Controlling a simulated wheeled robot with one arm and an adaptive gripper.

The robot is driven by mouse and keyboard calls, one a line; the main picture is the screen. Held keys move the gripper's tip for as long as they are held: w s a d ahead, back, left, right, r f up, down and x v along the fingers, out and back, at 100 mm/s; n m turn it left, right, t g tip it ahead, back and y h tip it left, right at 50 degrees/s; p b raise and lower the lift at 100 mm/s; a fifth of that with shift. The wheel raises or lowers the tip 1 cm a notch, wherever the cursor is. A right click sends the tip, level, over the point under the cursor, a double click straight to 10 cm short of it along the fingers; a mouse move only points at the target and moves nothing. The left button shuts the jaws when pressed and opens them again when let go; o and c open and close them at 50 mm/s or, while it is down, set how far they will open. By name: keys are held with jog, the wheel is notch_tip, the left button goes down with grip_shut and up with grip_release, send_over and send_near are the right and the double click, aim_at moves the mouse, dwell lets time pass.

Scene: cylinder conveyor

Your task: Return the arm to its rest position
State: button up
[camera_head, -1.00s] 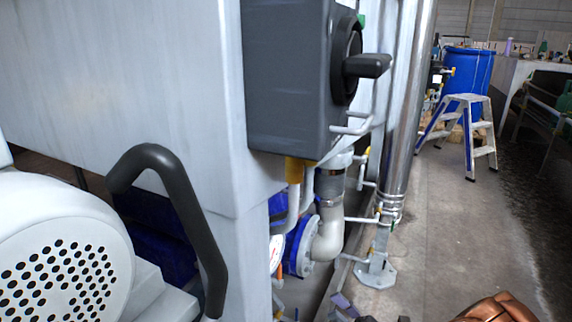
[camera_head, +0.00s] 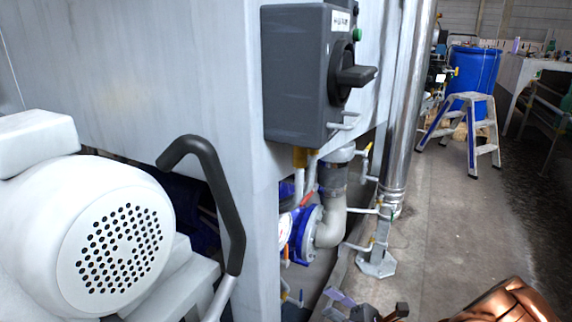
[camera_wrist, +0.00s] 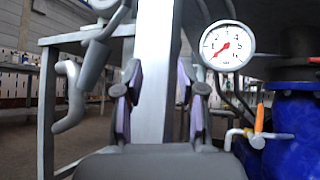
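My gripper (camera_wrist: 159,85) is open in the wrist view. Its two fingers with purple pads stand apart. A grey metal post (camera_wrist: 156,50) shows in the gap between them; I cannot tell how far behind the fingers it is, and no object is seen gripped. In the head view only the tip of my gripper (camera_head: 367,306) shows at the bottom edge, over the floor in front of the pipework. Most of the arm is out of view.
A pressure gauge (camera_wrist: 227,46) and a blue valve (camera_wrist: 292,130) are close on the right in the wrist view. The head view shows a switch box (camera_head: 295,75), black handle (camera_head: 222,190), white motor (camera_head: 110,245), steel pipe (camera_head: 402,110) and step ladder (camera_head: 470,125). The aisle floor (camera_head: 440,230) is clear.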

jog(key=s+a+r+n+g+h+p, duration=0.4)
jog(key=s+r+n+g+h+p, duration=0.25)
jog(key=s+r+h+p, duration=0.3)
jog(key=s+a+r+n+g+h+p, duration=0.3)
jog(key=s+r+n+g+h+p, duration=0.3)
jog(key=s+r+n+p, duration=0.5)
jog(key=s+d+r+t+h+p, duration=0.3)
jog(key=d+r+t+h+p, duration=0.6)
jog(key=d+r+h+p, duration=0.2)
jog(key=d+r+m+p, duration=0.1)
jog(key=d+r+p, duration=0.1)
jog(key=d+r, duration=0.2)
jog(key=shift+r+t+p, duration=0.35)
jog(key=shift+r+p, duration=0.05)
jog(key=shift+r, duration=0.4)
